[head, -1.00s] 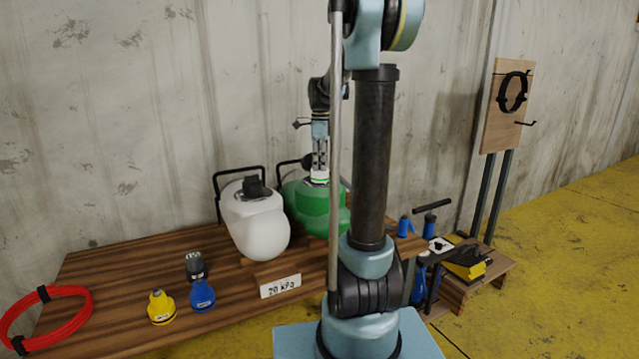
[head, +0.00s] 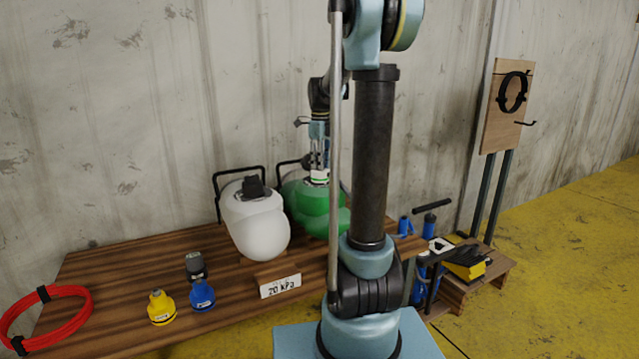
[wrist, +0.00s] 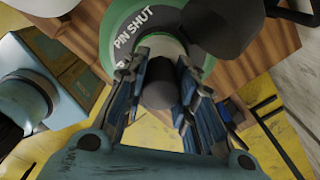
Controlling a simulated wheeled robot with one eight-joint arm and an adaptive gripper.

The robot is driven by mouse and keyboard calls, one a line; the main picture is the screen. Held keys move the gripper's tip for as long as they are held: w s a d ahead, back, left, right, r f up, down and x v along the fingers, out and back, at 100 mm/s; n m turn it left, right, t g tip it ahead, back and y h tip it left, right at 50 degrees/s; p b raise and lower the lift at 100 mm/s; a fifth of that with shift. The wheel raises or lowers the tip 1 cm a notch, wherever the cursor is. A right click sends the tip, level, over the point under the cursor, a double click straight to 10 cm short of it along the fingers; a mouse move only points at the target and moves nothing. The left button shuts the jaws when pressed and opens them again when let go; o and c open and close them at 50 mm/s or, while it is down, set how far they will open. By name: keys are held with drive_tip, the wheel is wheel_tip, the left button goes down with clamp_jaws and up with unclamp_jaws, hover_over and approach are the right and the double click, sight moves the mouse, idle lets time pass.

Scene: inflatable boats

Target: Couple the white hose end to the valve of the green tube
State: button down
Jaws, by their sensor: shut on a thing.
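The green tube (head: 323,210) stands at the back of the bench, partly behind my arm. My gripper (head: 319,168) is at the top of the green tube. In the wrist view my gripper (wrist: 162,100) has its fingers on both sides of a dark cylinder (wrist: 160,85). The white hose end (head: 319,177) shows as a small white piece with a green band at the fingertips. The valve is hidden, and I cannot tell whether the hose end is seated.
A white tube (head: 258,228) stands left of the green one, behind a "20 kPa" sign (head: 280,286). A yellow fitting (head: 161,309), a blue fitting (head: 202,295) and a red hose coil (head: 85,305) lie at the left.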

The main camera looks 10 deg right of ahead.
drive_tip(key=c, duration=1.2)
unclamp_jaws()
drive_tip(key=shift+f, duration=0.15)
wheel_tip(320, 180, up, 12)
